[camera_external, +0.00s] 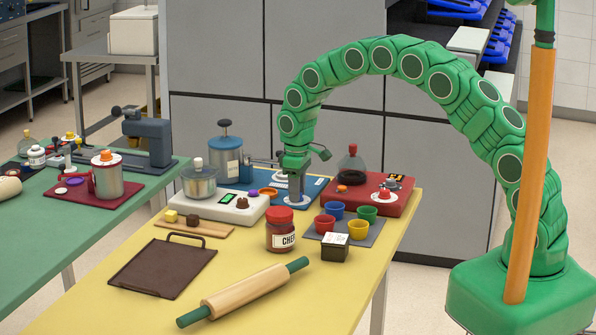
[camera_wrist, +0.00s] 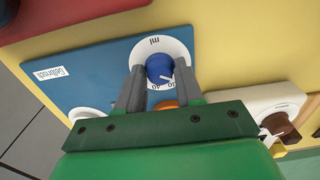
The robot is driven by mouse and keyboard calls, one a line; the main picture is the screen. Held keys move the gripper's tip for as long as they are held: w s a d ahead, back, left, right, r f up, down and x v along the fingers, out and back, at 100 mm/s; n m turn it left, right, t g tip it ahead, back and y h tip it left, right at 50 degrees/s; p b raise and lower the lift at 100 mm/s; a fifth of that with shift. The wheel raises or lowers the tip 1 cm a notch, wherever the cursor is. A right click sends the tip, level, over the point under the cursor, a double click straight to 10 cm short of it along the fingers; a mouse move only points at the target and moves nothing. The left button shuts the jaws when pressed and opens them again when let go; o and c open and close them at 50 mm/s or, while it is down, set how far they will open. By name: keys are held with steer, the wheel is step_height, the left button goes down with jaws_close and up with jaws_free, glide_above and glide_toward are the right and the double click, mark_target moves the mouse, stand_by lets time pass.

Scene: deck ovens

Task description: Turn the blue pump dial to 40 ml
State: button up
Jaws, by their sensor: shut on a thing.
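The blue pump dial (camera_wrist: 159,69) sits on a round white scale (camera_wrist: 177,47) in the wrist view. Its white pointer line points toward the lower right, close to the mark that looks like 10. The mark 40 stands just left of it, and "ml" is on the opposite side. My gripper (camera_wrist: 160,73) has one grey finger on each side of the dial and is shut on it. The scale belongs to the blue pump plate (camera_wrist: 75,75). In the external view my gripper (camera_external: 296,196) points down at the blue pump (camera_external: 315,185), and the dial is hidden.
A red base with a flask (camera_external: 402,194) stands right of the pump. A white scale (camera_external: 205,208) stands left. A red-lidded jar (camera_external: 281,232) and a grey tray of coloured cups (camera_external: 370,232) stand close in front. A rolling pin (camera_external: 245,290) lies nearer the front.

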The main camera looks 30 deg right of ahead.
steer(key=shift+m, duration=0.3)
steer(key=m, duration=1.1)
steer(key=shift+m, duration=2)
steer(key=o, duration=1)
steer(key=shift+r, duration=0.1)
